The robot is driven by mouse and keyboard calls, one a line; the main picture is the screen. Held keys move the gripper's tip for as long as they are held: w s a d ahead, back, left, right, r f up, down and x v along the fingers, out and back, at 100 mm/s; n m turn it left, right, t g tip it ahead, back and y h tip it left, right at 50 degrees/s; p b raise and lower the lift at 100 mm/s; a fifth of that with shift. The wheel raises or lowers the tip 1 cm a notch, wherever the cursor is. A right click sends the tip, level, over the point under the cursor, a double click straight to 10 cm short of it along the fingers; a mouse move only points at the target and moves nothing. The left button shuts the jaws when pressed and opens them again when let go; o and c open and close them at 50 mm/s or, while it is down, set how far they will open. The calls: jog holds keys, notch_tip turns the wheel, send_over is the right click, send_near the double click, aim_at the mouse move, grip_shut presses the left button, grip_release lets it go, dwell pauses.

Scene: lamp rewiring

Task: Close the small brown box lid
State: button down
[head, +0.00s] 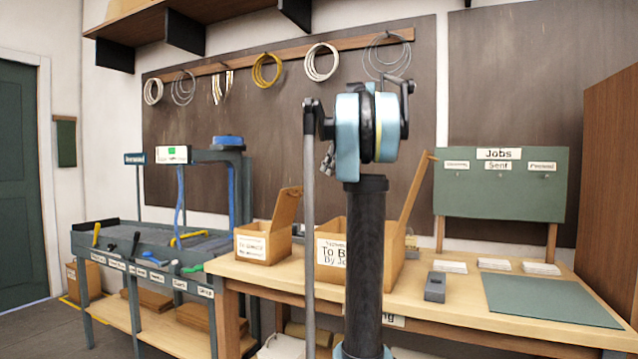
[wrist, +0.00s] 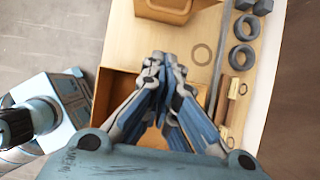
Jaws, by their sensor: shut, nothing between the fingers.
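The small brown box (head: 263,246) stands on the left part of the wooden workbench in the head view, with a white label on its front. Its lid (head: 287,208) is open and stands up, tilted slightly right. My gripper (wrist: 163,62) is shut and empty in the wrist view, pointing over the bench top. An open brown box (wrist: 117,88) lies beneath and left of the fingers there, and part of another brown box (wrist: 166,9) shows at the top edge. I cannot tell which is the small one. In the head view my gripper is mostly hidden behind my arm.
A larger open brown box (head: 332,252) stands right of the small one, partly behind my arm, its lid (head: 414,198) raised. Dark rings (wrist: 242,57) lie on the bench. A grey block (head: 435,287), paper stacks (head: 495,264) and a green mat (head: 548,300) occupy the right side.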

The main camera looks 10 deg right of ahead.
jog(key=w+a+r+x, duration=0.1)
jog(key=a+x, duration=0.1)
jog(key=x, duration=1)
jog(key=shift+w+r, duration=0.2)
jog(key=shift+r, duration=0.15)
